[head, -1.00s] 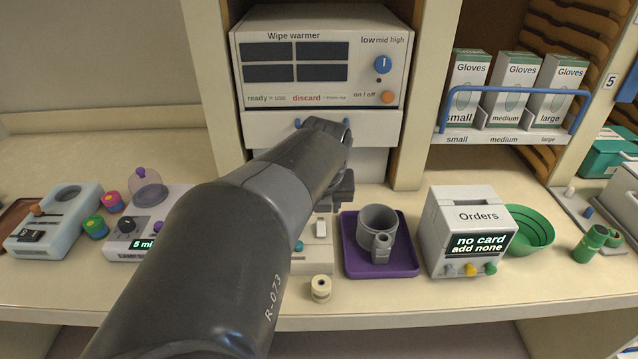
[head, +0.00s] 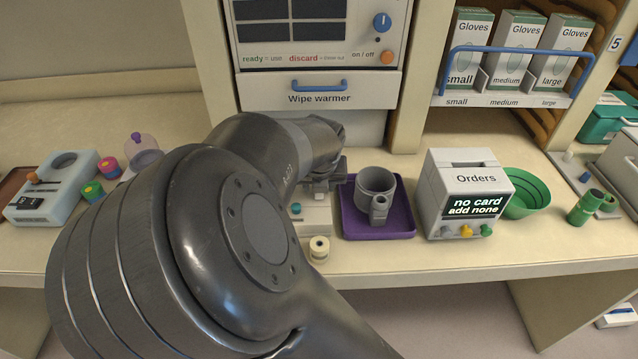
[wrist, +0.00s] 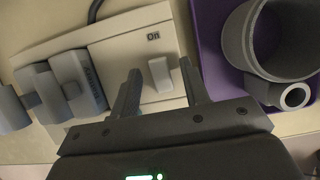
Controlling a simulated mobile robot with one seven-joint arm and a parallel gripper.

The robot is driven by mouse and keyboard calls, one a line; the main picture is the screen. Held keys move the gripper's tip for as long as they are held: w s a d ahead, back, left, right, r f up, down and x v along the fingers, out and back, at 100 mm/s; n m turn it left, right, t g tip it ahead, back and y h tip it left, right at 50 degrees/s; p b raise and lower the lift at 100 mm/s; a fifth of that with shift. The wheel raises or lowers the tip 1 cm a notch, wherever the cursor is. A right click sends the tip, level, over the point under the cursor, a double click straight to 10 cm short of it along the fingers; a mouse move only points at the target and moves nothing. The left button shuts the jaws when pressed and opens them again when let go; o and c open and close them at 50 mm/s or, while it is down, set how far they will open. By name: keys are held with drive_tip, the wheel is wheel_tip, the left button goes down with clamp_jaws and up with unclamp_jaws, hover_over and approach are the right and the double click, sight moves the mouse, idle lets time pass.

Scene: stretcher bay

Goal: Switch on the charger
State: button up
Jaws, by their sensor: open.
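The charger (wrist: 120,55) is a cream unit on the counter, with a pale switch (wrist: 159,74) below the printed word "On". Grey blocks sit in it at the left in the wrist view. My gripper (wrist: 161,68) is open, with one finger on each side of the switch; I cannot tell whether either finger touches it. In the head view, only the front part of the charger (head: 316,222) shows below my gripper (head: 322,190), and my arm hides the rest. Whether the switch is on cannot be told.
A purple tray (head: 350,222) with a grey mug (head: 376,184) stands close on the right. A cream spool (head: 319,248) sits in front of the charger. The Orders box (head: 466,190) is further right. The wipe warmer (head: 318,88) is behind, above the counter.

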drive_tip(key=shift+c, duration=0.2)
clamp_jaws()
drive_tip(key=shift+w+g, duration=0.25)
drive_tip(key=shift+g, duration=0.55)
drive_tip(key=shift+w+g, duration=0.25)
drive_tip(key=shift+g, duration=0.55)
drive_tip(key=shift+w+f+g, duration=0.1)
drive_tip(key=shift+w+g, duration=0.05)
drive_tip(key=shift+g, duration=0.75)
drive_tip(key=shift+o, duration=0.2)
unclamp_jaws()
